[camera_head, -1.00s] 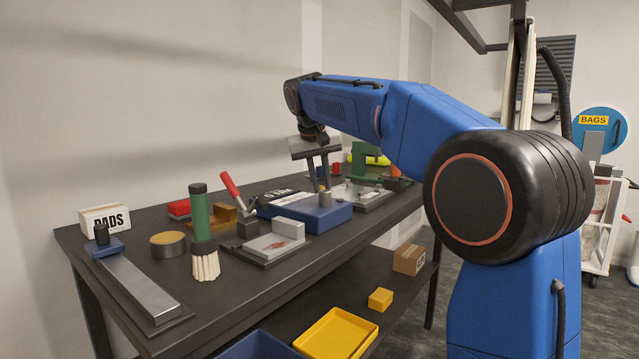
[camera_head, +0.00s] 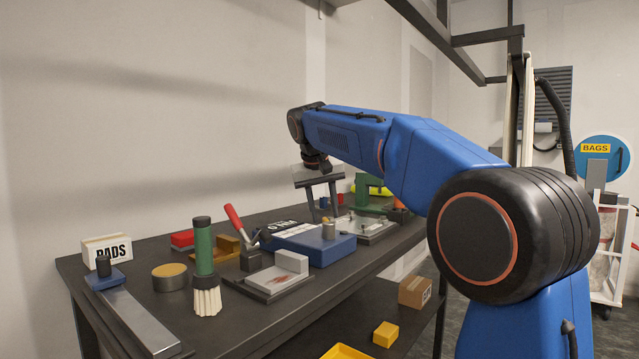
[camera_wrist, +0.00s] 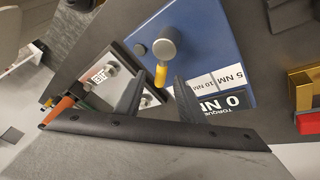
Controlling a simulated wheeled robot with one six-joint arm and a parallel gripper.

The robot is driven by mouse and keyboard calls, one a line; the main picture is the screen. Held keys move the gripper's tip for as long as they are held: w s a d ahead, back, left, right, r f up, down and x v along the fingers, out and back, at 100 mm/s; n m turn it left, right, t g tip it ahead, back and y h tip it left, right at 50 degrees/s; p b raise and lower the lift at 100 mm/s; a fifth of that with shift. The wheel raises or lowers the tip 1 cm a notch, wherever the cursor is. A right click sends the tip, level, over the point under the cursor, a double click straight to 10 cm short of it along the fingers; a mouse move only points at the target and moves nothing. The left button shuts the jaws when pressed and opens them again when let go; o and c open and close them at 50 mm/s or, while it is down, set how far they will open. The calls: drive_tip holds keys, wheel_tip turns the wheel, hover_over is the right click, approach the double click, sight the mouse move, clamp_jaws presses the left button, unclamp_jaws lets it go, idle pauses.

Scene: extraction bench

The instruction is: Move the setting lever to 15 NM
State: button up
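The torque unit is a blue box (camera_head: 318,247) on the bench; it also shows in the wrist view (camera_wrist: 222,45). On it stands a grey metal cylinder (camera_wrist: 167,47), with a lever ending in a yellow tip (camera_wrist: 161,75). White labels (camera_wrist: 217,80) reading 5 NM and 10 NM lie to the right of the tip. Beside them a black display (camera_wrist: 225,103) reads 0 NM torque. No 15 NM mark is readable. My gripper (camera_head: 322,203) hangs over the unit. Its two fingers (camera_wrist: 157,98) are apart, and the yellow tip shows between their ends, with no visible contact.
A red-handled clamp (camera_head: 234,218) and a green-handled brush (camera_head: 204,250) stand left of the unit. A plate with a pale block (camera_head: 290,262) lies in front. A green fixture (camera_head: 372,195) stands behind on the right.

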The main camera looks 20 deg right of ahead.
drive_tip(key=v, duration=1.6)
drive_tip(key=shift+s, duration=0.15)
drive_tip(key=s+d+f+n+y, duration=0.1)
drive_tip(key=s+d+f, duration=0.2)
drive_tip(key=s+f, duration=0.6)
drive_tip(key=s+d+f+n, duration=0.1)
drive_tip(key=s+d+f, duration=0.3)
drive_tip(key=s+f, duration=0.5)
drive_tip(key=s+f+y, duration=0.1)
drive_tip(key=s+f, duration=0.8)
drive_tip(key=f, duration=0.4)
drive_tip(key=s+f, duration=1)
drive_tip(key=f, duration=0.4)
drive_tip(key=shift+s+d+t+y, duration=0.3)
drive_tip(key=shift+d+t+y, duration=0.1)
